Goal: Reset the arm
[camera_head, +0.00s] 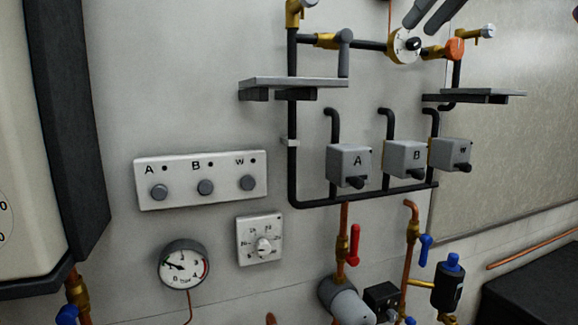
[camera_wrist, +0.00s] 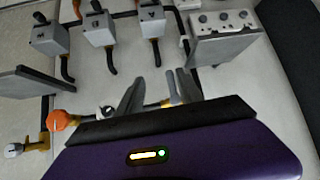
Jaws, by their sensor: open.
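My gripper (camera_head: 430,14) shows only as two dark grey fingers at the top edge of the head view, above and in front of the white dial (camera_head: 405,46) on the black pipe. In the wrist view my gripper (camera_wrist: 157,88) has its two fingers spread apart with nothing between them. The pipework and the white dial lie behind and below the fingers there. The rest of my arm is out of the head view.
Two grey shelves (camera_head: 293,83) (camera_head: 474,97) jut from the wall near the pipes. Grey boxes A (camera_head: 349,165), B (camera_head: 405,159) and W (camera_head: 450,153) carry black levers. A button panel (camera_head: 200,179), thermostat (camera_head: 260,239) and pressure gauge (camera_head: 184,266) sit lower left.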

